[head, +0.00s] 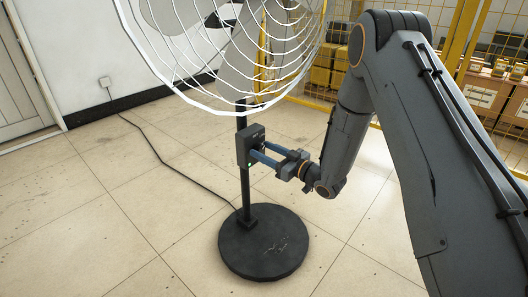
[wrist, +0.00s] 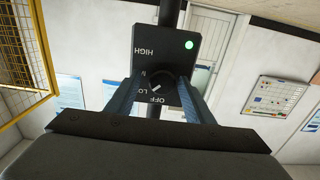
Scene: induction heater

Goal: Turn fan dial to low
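The fan's dark control box (head: 243,148) is on the black pole, with a small lit green light. In the wrist view the box (wrist: 187,62) appears upside down, with HIGH, LO and OFF lettering and the green light. The round black fan dial (wrist: 161,80) is in its lower middle; its white mark slants toward the lower left, near LO and OFF. My gripper (wrist: 159,88) is open, its two blue-grey fingers either side of the dial, apart from each other. I cannot tell whether they touch it. In the head view my gripper (head: 262,152) reaches the box from the right.
The white wire fan cage (head: 230,75) is just above my gripper. The round black base (head: 264,245) stands on the tiled floor, and a cable (head: 165,163) runs to a wall socket. A yellow mesh fence (head: 318,90) and boxes are behind.

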